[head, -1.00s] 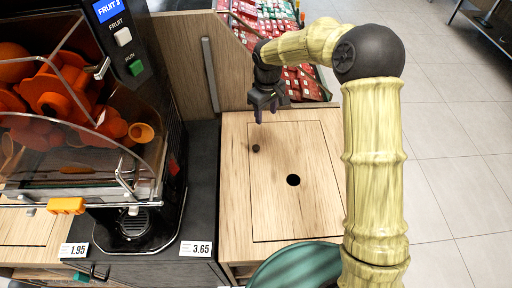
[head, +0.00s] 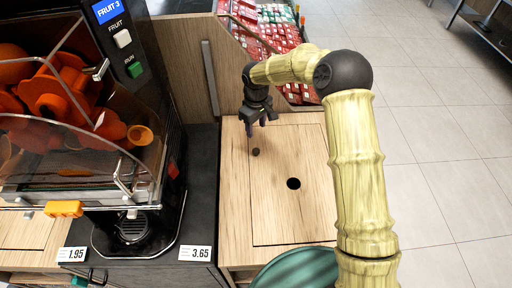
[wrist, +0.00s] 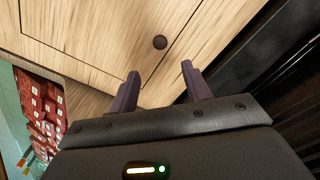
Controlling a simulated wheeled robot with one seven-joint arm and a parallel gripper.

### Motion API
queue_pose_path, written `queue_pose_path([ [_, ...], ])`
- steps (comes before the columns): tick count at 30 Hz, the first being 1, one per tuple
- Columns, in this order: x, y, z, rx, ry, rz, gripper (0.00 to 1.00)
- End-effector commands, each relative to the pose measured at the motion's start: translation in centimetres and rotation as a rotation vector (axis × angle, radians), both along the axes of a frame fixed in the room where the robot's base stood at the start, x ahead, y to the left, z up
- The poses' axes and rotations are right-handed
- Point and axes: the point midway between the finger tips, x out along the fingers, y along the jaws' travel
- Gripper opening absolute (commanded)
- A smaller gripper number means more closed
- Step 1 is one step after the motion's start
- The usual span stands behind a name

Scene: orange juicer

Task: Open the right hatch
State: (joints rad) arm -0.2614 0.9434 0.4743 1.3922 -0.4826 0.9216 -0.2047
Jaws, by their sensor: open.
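The right hatch (head: 280,220) is a light wooden panel set flush in the wooden counter right of the juicer, outlined by a thin dark seam. It lies closed. A small dark round knob (head: 256,152) sits near its far left corner, and a dark round hole (head: 293,183) is near its middle. The knob also shows in the wrist view (wrist: 160,42), ahead of the fingertips. My gripper (head: 261,131) is open and empty, above the far left part of the counter near the knob and apart from it. In the wrist view the two purple fingers (wrist: 160,80) are spread.
The orange juicer (head: 75,110) with a clear cover stands at the left on a dark counter. A wooden panel with a metal handle (head: 210,78) rises behind. Red packages (head: 275,40) lie beyond. A green round object (head: 300,270) is at the near edge. Open tiled floor is at the right.

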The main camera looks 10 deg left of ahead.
Motion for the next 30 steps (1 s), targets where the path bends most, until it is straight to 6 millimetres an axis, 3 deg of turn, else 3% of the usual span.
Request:
queue_pose_path([
  [18, -0.1, 0.0, -10.8, -0.001, 0.003, 0.0, 0.48],
  [23, 0.0, 0.0, -12.1, 0.0, 0.0, 0.001, 0.48],
  [30, 0.0, 0.0, -12.3, 0.0, -0.001, 0.001, 0.48],
])
